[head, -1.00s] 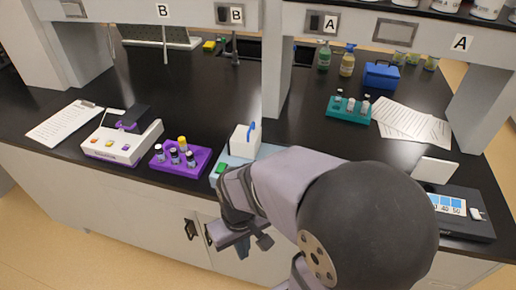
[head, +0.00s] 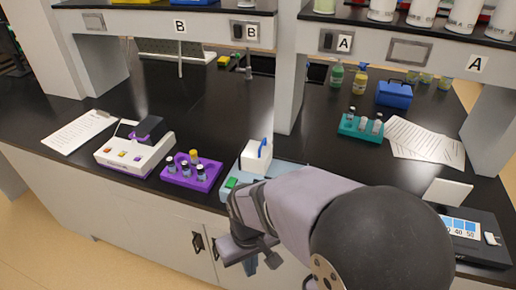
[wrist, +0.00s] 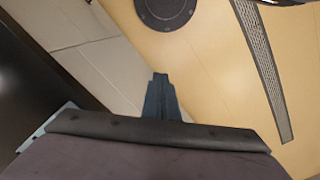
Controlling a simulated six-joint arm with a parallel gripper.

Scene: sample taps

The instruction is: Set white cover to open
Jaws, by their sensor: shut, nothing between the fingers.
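Two white parts could be the white cover, and I cannot tell which is meant. One is a white boxy cover (head: 256,157) with a blue handle (head: 263,148), on a light-blue device (head: 285,178) with a green button (head: 231,183). It looks lowered onto its base. The other is a flat white panel (head: 447,192) standing tilted up behind a dark device (head: 480,246) with a numbered display. My gripper (head: 250,264) is in front of the bench's front edge, below the light-blue device, touching nothing. Its fingers are together and empty in the wrist view (wrist: 159,82), above the floor.
A purple rack (head: 192,172) with vials and a white device with a dark lid (head: 135,153) stand left of the light-blue device. A teal rack (head: 361,126), papers (head: 424,138) and a blue box (head: 395,93) are behind right. A shelf upright (head: 290,80) rises behind the boxy cover.

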